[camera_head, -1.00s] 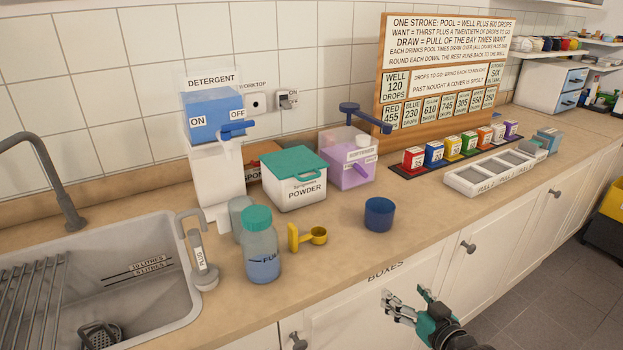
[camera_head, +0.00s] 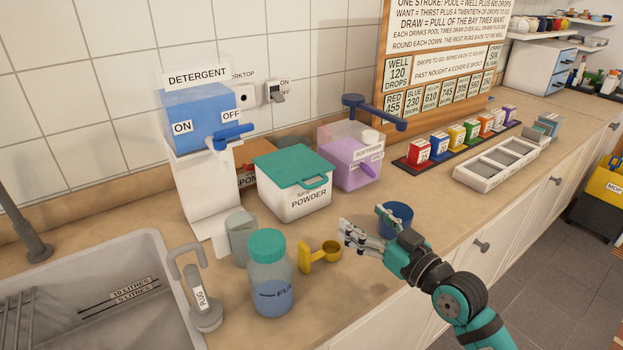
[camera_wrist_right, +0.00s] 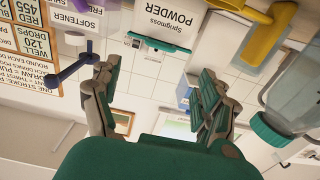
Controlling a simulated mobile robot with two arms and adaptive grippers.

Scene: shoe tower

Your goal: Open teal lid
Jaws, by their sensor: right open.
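The white powder box (camera_head: 292,198) stands on the worktop with its teal lid (camera_head: 290,167) lying flat on top, closed. The lid's teal handle (camera_head: 314,183) sticks out at the front edge. In the right wrist view the picture is upside down, with the box (camera_wrist_right: 168,18) at the top and the handle (camera_wrist_right: 158,43) above the space between the fingers. My right gripper (camera_head: 364,222) is open and empty, to the right of the box and apart from it, partly covering a blue cup. My left gripper is not in view.
A bottle with a teal cap (camera_head: 266,244) and a yellow scoop (camera_head: 320,256) stand in front of the box. The purple softener container (camera_head: 346,170) is close on its right, the detergent dispenser (camera_head: 205,172) on its left. The blue cup (camera_head: 397,212) is beside my gripper.

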